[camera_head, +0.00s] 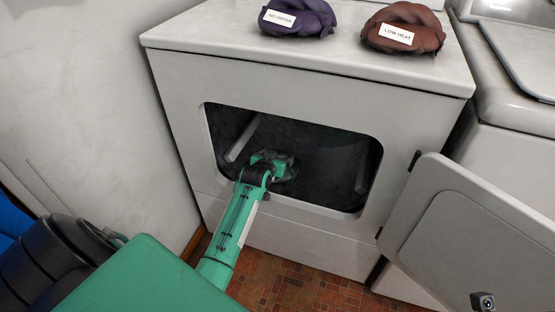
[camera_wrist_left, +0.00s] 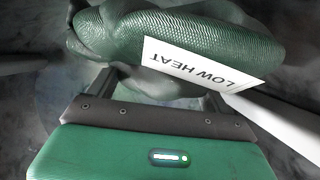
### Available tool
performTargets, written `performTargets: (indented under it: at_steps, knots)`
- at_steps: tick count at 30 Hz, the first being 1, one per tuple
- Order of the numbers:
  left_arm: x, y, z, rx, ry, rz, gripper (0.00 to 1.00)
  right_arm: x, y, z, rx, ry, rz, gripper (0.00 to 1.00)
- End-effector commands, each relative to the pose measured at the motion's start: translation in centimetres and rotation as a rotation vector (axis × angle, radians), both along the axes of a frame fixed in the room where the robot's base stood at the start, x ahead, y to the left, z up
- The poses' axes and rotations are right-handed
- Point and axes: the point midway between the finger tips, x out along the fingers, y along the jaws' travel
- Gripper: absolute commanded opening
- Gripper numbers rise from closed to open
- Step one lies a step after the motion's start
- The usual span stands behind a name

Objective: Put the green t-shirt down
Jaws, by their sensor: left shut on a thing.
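My left gripper (camera_head: 272,168) reaches through the open front of the white dryer (camera_head: 270,90) and is inside its dark drum (camera_head: 325,160). In the left wrist view, the green t-shirt (camera_wrist_left: 190,38) is a bundled dark green roll with a white "LOW HEAT" label. The left gripper (camera_wrist_left: 155,90) is shut on it, with a finger at each side below the roll. In the head view the gripper mostly hides the t-shirt. Whether it touches the drum floor I cannot tell. My right gripper is not in view.
A purple bundle labelled "NO DRYER" (camera_head: 310,14) and a brown bundle labelled "LOW HEAT" (camera_head: 410,30) lie on the dryer top. The dryer door (camera_head: 470,235) hangs open to the right. Another white machine (camera_head: 510,80) stands at right. A pale wall (camera_head: 80,100) is at left.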

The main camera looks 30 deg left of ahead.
Motion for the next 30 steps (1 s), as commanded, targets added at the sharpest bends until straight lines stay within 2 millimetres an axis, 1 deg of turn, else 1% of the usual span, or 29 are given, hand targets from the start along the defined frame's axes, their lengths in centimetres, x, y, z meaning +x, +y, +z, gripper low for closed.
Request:
performTargets:
  at_steps: [1,5,20,21,22,23,30]
  knots:
    - [0.0,0.0,0.3,0.001,-0.003,0.0,0.55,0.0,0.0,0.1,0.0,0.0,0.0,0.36]
    - [0.0,0.0,0.3,0.001,-0.003,0.0,0.55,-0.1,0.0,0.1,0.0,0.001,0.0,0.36]
    - [0.0,0.0,-1.0,0.001,-0.001,0.0,0.55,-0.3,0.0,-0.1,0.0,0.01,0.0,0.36]
    - [0.0,0.0,-1.2,0.001,0.001,0.0,0.9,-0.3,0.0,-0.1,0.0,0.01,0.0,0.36]
    - [0.0,0.0,-1.2,0.0,0.002,0.0,0.96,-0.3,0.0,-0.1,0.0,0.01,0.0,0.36]
    - [0.0,0.0,-1.2,0.0,0.002,0.0,1.0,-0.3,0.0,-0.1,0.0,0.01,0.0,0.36]
    - [-0.1,0.0,-1.3,0.0,0.005,0.0,1.0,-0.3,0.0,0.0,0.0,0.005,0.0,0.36]
